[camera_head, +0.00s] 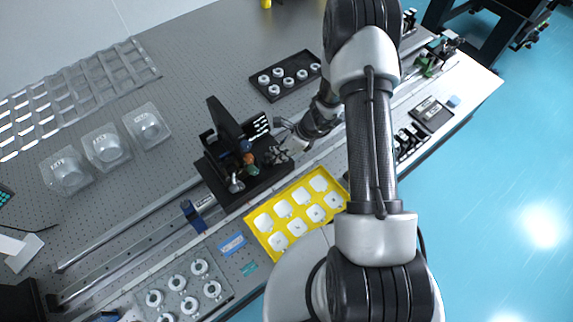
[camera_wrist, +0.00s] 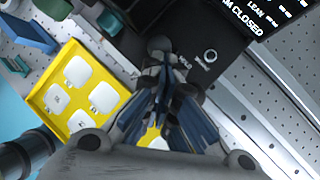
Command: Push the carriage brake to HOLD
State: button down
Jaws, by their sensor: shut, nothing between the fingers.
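The black carriage (camera_head: 265,186) sits on the rails at the centre of the head view, with an upright black panel on it. Its dark top plate (camera_wrist: 230,72) fills the upper middle of the wrist view. A grey rounded knob (camera_wrist: 160,46) stands there just beyond my fingertips; I cannot tell if it is the brake or whether I touch it. A small round ringed fitting (camera_wrist: 210,55) with small lettering is to its right. My gripper (camera_head: 283,154) is shut and empty, low over the carriage's right end; it also shows in the wrist view (camera_wrist: 166,85).
A yellow tray (camera_head: 252,219) with white inserts lies close in front of the carriage. A display (camera_wrist: 262,12) reading "CLOSED" is above the plate. A black tray (camera_head: 270,91) of white rings is behind. Long rails (camera_head: 130,241) run left.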

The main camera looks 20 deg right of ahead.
jog(key=shift+w+a+r+p, duration=0.1)
jog(key=shift+w+p, duration=0.1)
jog(key=shift+p, duration=0.3)
jog(key=shift+w+a+r+p, duration=0.15)
jog(key=shift+w+p, duration=0.25)
jog(key=shift+p, duration=0.2)
jog(key=shift+r, duration=0.1)
dwell(1.4)
jog(key=shift+r+p, duration=0.5)
jog(key=shift+r, duration=0.15)
jog(key=s+d+r+p, duration=0.1)
jog(key=s+d+r, duration=0.4)
jog(key=d+r, duration=0.3)
jog(key=shift+r, duration=0.6)
